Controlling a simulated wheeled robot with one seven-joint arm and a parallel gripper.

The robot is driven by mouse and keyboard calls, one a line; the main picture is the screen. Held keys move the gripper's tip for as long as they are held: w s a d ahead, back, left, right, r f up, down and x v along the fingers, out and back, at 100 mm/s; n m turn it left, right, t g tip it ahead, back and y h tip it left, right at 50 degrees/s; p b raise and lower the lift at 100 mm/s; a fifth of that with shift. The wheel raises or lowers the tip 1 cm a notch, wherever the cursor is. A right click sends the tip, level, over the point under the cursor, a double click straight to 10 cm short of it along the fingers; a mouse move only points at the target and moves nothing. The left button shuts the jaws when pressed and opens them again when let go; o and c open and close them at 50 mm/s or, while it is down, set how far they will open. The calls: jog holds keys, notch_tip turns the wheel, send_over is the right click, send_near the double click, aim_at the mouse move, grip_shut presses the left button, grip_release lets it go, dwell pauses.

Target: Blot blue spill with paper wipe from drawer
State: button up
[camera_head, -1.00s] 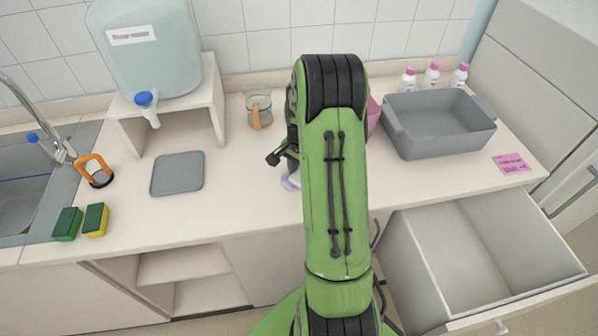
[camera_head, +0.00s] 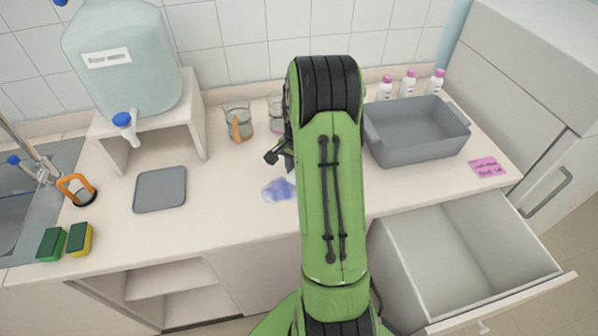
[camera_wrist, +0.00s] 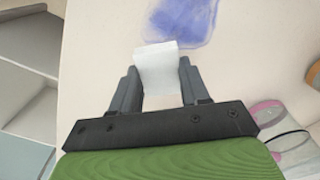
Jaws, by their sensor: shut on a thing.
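The blue spill (camera_head: 279,189) lies on the countertop, left of my arm in the head view. It also shows at the top of the wrist view (camera_wrist: 187,20). My gripper (camera_wrist: 158,82) is shut on a small white paper wipe (camera_wrist: 158,68). The wipe's far end overlaps the spill's near edge in the wrist view; I cannot tell whether it touches the counter. The open drawer (camera_head: 404,257) is below the counter at the right and looks empty.
A grey basin (camera_head: 416,145), white bottles with pink caps and a pink note (camera_head: 487,167) are at the right. A beaker with an orange band (camera_head: 238,122) stands behind the spill. A grey mat (camera_head: 160,189), sponges (camera_head: 65,241) and water tank (camera_head: 125,60) are at the left.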

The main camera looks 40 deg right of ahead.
jog(key=shift+r+p, duration=1.15)
jog(key=shift+r, duration=0.7)
